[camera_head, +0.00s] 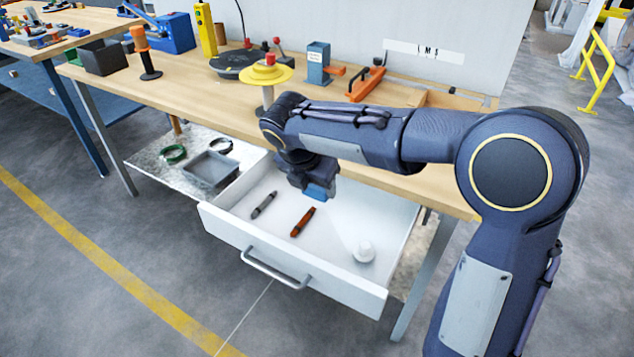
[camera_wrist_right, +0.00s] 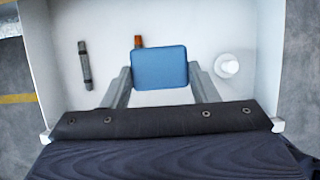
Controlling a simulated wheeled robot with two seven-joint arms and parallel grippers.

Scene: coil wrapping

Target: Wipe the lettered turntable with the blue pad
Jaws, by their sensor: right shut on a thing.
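My right gripper (camera_head: 318,196) hangs over the open white drawer. It is shut on the blue pad (camera_wrist_right: 160,66), which sits between its two fingers in the right wrist view. The pad also shows below the gripper in the head view (camera_head: 319,192). The dark round turntable (camera_head: 236,64) lies on the workbench behind the drawer, up and to the left of my gripper. Its lettering is too small to read from here. My left gripper is not in view.
The drawer (camera_head: 300,282) stands pulled out and holds a grey marker (camera_head: 264,205), an orange marker (camera_head: 303,222) and a white round item (camera_head: 364,252). A yellow disc on a post (camera_head: 266,73) stands beside the turntable.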

